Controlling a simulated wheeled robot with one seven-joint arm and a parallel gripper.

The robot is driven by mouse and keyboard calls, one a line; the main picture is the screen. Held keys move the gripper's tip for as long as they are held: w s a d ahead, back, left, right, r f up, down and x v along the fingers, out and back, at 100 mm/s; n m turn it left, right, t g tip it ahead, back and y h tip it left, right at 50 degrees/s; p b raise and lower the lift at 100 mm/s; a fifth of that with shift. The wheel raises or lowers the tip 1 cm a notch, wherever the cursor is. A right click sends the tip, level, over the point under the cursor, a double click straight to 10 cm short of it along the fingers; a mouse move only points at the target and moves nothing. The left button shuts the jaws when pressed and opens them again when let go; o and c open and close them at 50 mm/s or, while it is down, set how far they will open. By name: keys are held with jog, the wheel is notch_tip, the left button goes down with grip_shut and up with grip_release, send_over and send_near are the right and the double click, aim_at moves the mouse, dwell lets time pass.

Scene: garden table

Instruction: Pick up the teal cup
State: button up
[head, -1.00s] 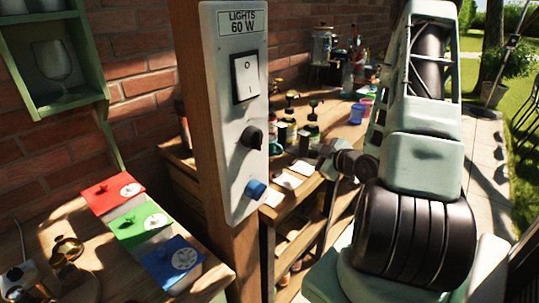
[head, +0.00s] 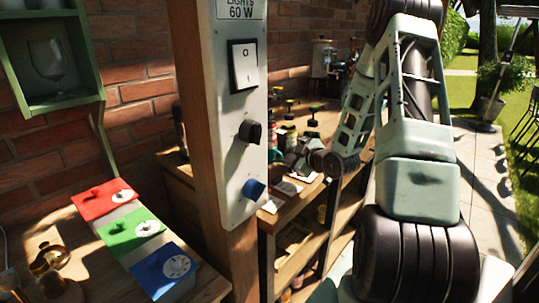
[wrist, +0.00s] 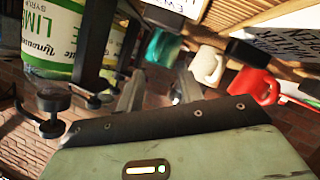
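The teal cup (wrist: 163,47) is in the upper middle of the wrist view, just beyond my fingertips and apart from them. My gripper (wrist: 158,88) has its two grey fingers spread with nothing visible between them. In the head view the gripper end of my arm is over the wooden bench among bottles, small and partly hidden, and I cannot make out the teal cup there.
A lime syrup bottle (wrist: 70,42) and dark pump parts (wrist: 55,105) are close on the left. A white cup (wrist: 207,65) and a red cup (wrist: 255,87) are to the right. The switch post (head: 235,110) stands before the bench (head: 310,210).

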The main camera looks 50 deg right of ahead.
aim_at(280, 153)
jog(key=p+x, duration=0.1)
jog(key=x, duration=0.1)
jog(key=p+x, duration=0.1)
jog(key=x, duration=0.1)
jog(key=shift+w+d+r, duration=0.15)
jog(key=shift+w+d, duration=0.1)
jog(key=shift+w, duration=0.1)
jog(key=shift+w+d, duration=0.1)
jog(key=shift+w, duration=0.35)
jog(key=shift+f, duration=0.25)
grip_shut()
